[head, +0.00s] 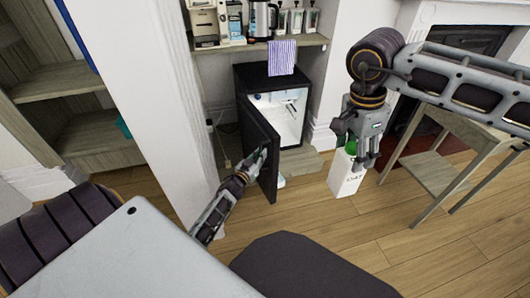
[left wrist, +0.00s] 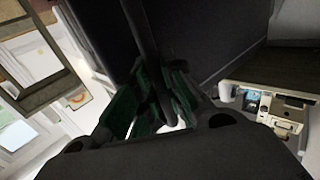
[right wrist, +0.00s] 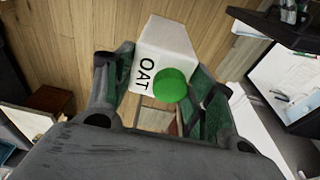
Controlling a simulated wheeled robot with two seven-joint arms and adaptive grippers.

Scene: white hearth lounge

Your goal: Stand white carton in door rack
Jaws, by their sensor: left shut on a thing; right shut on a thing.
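The white carton (head: 346,181) has a green cap and the letters OAT. My right gripper (head: 354,152) is shut on it and holds it in the air, right of the fridge. In the right wrist view the carton (right wrist: 160,48) sits between the fingers, its cap toward the camera. The small black fridge (head: 271,78) stands under a shelf with its door (head: 261,145) open and its white inside showing. My left gripper (head: 257,163) is shut on the door; a dark bar runs between its fingers (left wrist: 150,108) in the left wrist view. The door rack is hidden from the head view.
A wooden side table (head: 440,165) stands at the right. A white wall post (head: 150,90) is at the left. Wooden floor lies open in front.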

